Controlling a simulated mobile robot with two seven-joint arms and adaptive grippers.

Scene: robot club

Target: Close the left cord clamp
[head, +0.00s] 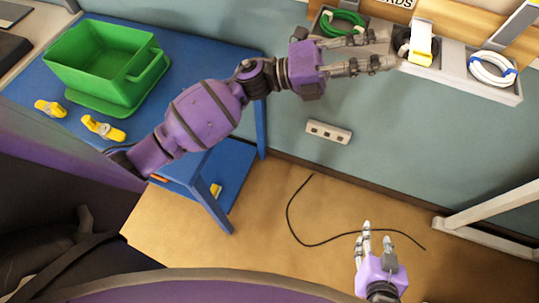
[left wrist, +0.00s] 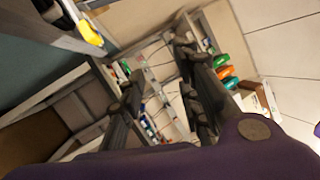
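A white and yellow clamp (head: 420,43) stands at the middle compartment of the grey wall rack (head: 462,77), by a dark cord (head: 402,41). It cannot be told whether it is open or closed. A yellow and white part also shows at the top left of the left wrist view (left wrist: 89,33). My left gripper (head: 388,50) is open, its fingers just left of this clamp and apart from it; its spread fingers also show in the left wrist view (left wrist: 158,75). Two yellow clamps (head: 50,108) (head: 103,129) lie on the blue table. My right gripper (head: 376,236) is open and empty, low over the floor.
The rack also holds a green cord (head: 342,24) at left and a white cord (head: 491,69) with blue bands at right. A green bin (head: 105,60) stands on the blue table (head: 205,47). A black cable (head: 290,215) lies on the floor; a socket strip (head: 328,131) is on the wall.

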